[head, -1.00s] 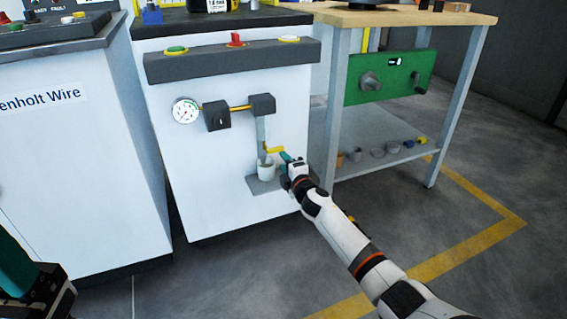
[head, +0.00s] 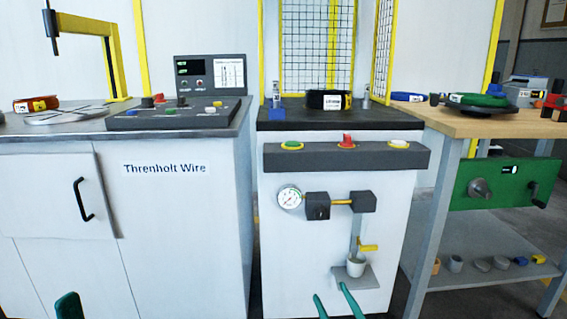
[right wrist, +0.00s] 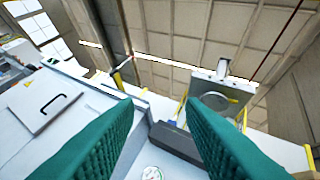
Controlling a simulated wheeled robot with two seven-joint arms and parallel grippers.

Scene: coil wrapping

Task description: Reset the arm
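My right gripper (head: 335,304) shows at the bottom middle of the head view as two teal fingers, spread apart, in front of the white machine cabinet (head: 290,240). In the right wrist view the two fingers (right wrist: 160,115) are wide apart with nothing between them. The small yellow valve lever (head: 368,247) and the grey cup (head: 356,266) on its small shelf are just above the fingers in the picture, with no contact seen. Only one teal fingertip of my left gripper (head: 68,306) shows at the bottom left. The rest of both arms is hidden.
A pressure gauge (head: 290,197) and a button bar (head: 345,158) are on the cabinet front. A control panel (head: 180,113) stands on the left counter. A wooden-topped workbench (head: 490,124) with a green panel (head: 502,183) is at the right.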

